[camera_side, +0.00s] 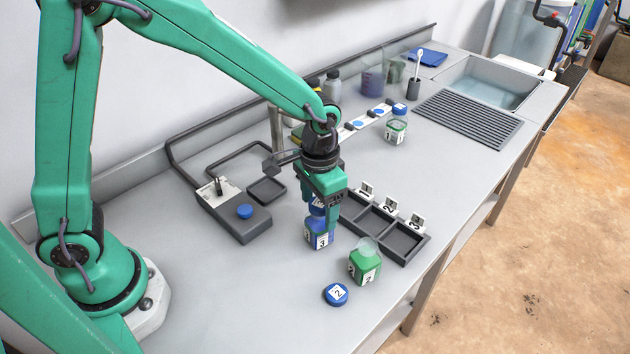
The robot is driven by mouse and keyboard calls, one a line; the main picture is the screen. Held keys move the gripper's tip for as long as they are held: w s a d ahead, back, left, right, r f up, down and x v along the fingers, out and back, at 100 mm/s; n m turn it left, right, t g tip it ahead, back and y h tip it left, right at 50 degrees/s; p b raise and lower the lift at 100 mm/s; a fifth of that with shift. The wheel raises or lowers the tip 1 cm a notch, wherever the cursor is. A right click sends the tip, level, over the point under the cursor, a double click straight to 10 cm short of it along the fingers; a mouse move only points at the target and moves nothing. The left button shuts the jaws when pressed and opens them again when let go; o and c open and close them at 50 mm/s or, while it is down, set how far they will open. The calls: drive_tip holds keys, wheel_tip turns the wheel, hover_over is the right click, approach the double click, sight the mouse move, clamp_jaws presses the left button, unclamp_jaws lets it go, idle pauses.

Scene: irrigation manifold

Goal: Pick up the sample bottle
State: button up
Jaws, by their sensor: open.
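My gripper (322,205) points down over a blue sample bottle (319,238) labelled 3, with its fingers around the bottle's upper part. The jaws are open, and the bottle stands upright on the bench. The fingers hide part of its top; I cannot tell whether they touch it. A green bottle (364,266), also with a 3 on its label, stands uncapped to the right. A blue cap (336,295) marked 2 lies on the bench in front. Another bottle (396,130) with a blue cap and a 1 on its label stands farther back.
A dark tray (405,254) with three compartments and number tags lies right of my gripper. A grey device (234,220) with a blue button stands to the left. A drain rack (470,118) and sink (485,90) are at the back right. The front left bench is clear.

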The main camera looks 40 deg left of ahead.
sight(319, 221)
drive_tip(key=shift+d+f, duration=0.1)
drive_tip(key=shift+f, duration=2.35)
drive_tip(key=c, duration=1.2)
drive_tip(key=shift+c, duration=0.2)
drive_tip(key=shift+r, duration=0.1)
drive_tip(key=shift+r, duration=0.8)
wheel_tip(319, 221, up, 2)
drive_tip(key=shift+r, duration=0.25)
drive_tip(key=s+d+r, duration=0.6)
drive_tip(key=s+d, duration=0.1)
drive_tip(key=s, duration=0.2)
drive_tip(key=shift+r, duration=0.4)
drive_tip(key=shift+d, duration=0.1)
